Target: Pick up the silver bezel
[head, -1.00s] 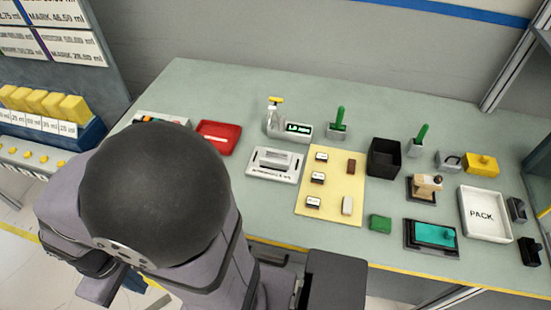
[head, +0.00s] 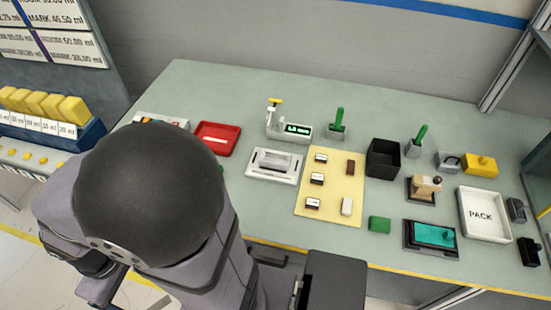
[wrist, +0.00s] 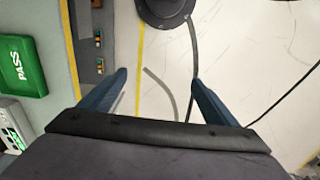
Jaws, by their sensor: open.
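In the head view a silver-grey rectangular piece, which may be the silver bezel (head: 276,159), lies on a pale tray or fixture (head: 255,175) left of the yellow mat. I cannot tell its exact shape at this size. My gripper (wrist: 159,78) is open and empty in the wrist view, its two blue fingers wide apart over the pale floor. In the head view the gripper is hidden behind my arm. The silver piece is not recognisable in the wrist view.
The yellow mat (head: 331,211) holds several small parts. A red tray (head: 217,137), a black bin (head: 382,158) and a white PACK tray (head: 485,214) stand on the bench. A green PASS container (wrist: 20,66) is at the wrist view's left. Bench room is clear at the back.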

